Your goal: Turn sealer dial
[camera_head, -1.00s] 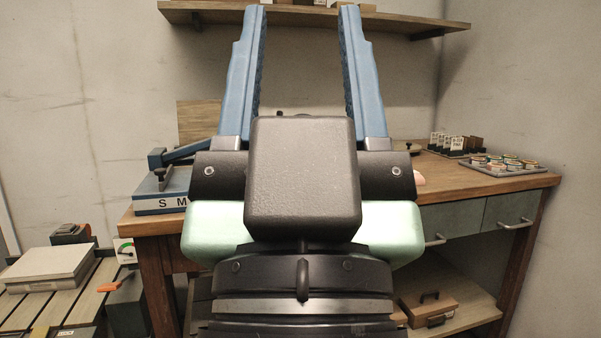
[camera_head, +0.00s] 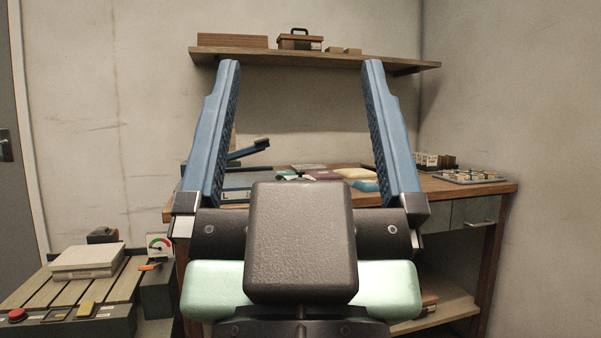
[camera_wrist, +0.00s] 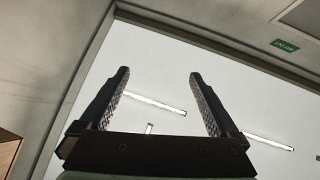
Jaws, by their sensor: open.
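My gripper (camera_head: 300,66) points up in front of the head camera, its two blue fingers wide apart with nothing between them. In the wrist view the open gripper (camera_wrist: 158,74) faces the ceiling. A blue device (camera_head: 236,195) with a raised lever arm (camera_head: 249,150) and a letter "L" on its front sits on the bench, partly behind the left finger. It may be the sealer. I see no dial on it. At left a small round gauge (camera_head: 159,244) with coloured sectors stands by the slatted table, well apart from my gripper.
The wooden workbench (camera_head: 492,190) holds coloured packets (camera_head: 322,174) and a tray of small round items (camera_head: 470,176). A wall shelf (camera_head: 330,57) runs above. The slatted table (camera_head: 50,286) at left bears a pale box (camera_head: 87,259) and a red button (camera_head: 18,315).

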